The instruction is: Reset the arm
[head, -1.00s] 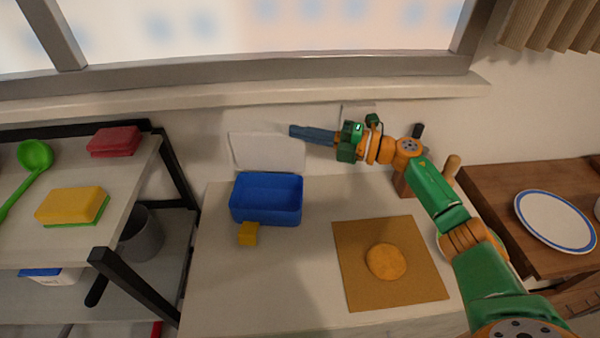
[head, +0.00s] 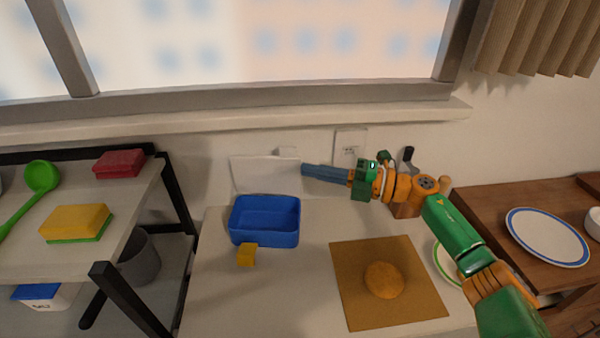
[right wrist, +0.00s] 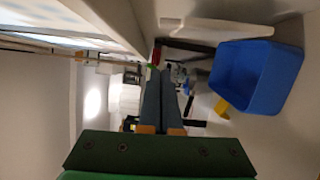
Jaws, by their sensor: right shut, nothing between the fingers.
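My right arm comes in from the right in the head view. My right gripper (head: 305,170) is shut and empty, pointing left above the back of the counter near the wall. In the right wrist view its two blue-grey fingers (right wrist: 160,72) lie together with nothing between them. My left gripper is in neither view.
A shelf (head: 75,265) stands left; a plate (head: 547,237) lies right.

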